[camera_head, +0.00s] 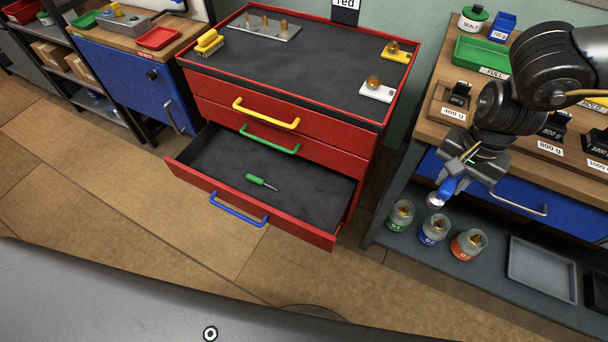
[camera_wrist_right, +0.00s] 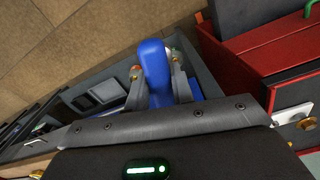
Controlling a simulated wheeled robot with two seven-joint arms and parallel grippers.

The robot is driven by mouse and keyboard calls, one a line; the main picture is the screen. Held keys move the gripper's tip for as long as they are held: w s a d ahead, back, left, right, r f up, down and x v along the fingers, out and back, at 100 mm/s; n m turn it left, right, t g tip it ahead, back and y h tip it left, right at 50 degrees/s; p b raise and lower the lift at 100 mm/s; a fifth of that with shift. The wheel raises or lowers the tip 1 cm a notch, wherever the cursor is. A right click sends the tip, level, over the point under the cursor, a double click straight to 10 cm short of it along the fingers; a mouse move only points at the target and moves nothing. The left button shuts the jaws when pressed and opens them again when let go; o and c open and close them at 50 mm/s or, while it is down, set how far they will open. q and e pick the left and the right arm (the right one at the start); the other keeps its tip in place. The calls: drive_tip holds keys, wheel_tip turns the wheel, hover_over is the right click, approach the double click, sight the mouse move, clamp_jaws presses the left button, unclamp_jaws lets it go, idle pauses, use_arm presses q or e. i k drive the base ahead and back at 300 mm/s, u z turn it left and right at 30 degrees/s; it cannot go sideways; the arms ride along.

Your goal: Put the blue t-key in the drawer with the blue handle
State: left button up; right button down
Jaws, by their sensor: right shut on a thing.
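The blue t-key (camera_head: 448,186) is in my right gripper (camera_head: 446,180), in front of the right workbench and above its lower shelf. In the right wrist view the blue t-key (camera_wrist_right: 155,66) stands up between the two fingers (camera_wrist_right: 157,88), and the gripper is shut on it. The drawer (camera_head: 215,150) with the blue handle (camera_head: 238,209) is the lowest of the red cabinet and is pulled open. A green-handled tool (camera_head: 261,182) lies in it. The right gripper is to the right of this drawer, apart from it. My left gripper is not in view.
The drawers with the yellow handle (camera_head: 266,113) and green handle (camera_head: 269,139) are shut. Several jars, one being blue-labelled (camera_head: 433,230), and a grey tray (camera_head: 542,270) stand on the lower shelf. Weights (camera_head: 457,96) stand on the right bench. Floor separates cabinet and bench.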

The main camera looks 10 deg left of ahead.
sight(300, 200)
drive_tip(key=z, duration=0.1)
drive_tip(key=k, duration=0.3)
drive_tip(key=u, duration=1.35)
drive_tip(key=i, duration=0.5)
drive_tip(key=u, duration=0.05)
